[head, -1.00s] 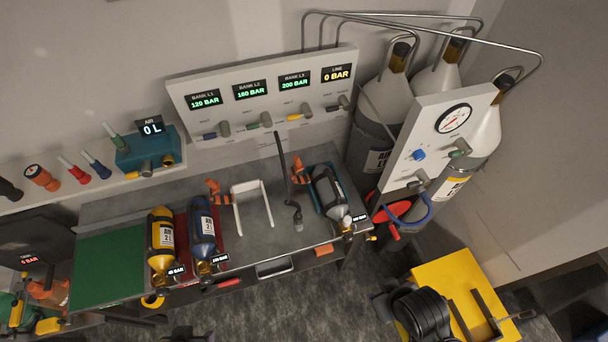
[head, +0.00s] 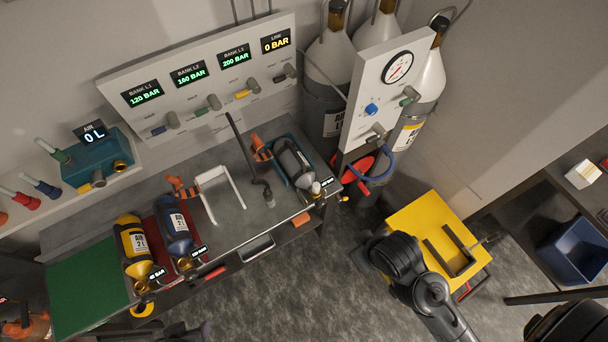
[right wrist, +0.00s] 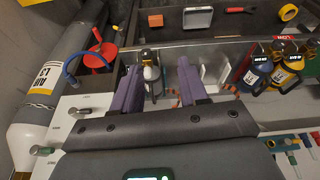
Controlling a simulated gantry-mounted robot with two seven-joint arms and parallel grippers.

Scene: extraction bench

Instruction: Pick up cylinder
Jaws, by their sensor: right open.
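Three gas cylinders lie on the bench. The yellow one (head: 134,243) and the blue one (head: 174,228) are side by side at the left, the blue one on a red mat. The blue (right wrist: 256,70) and yellow (right wrist: 284,74) cylinders show at the right.
A gauge panel (head: 370,105) and tall cylinders (head: 329,70) stand right of the bench. A red valve wheel (head: 358,168) sits below the panel. A yellow cart (head: 412,212) is on the floor; a shelf with a blue bin (head: 572,250) is farther right. The green mat (head: 88,287) is bare.

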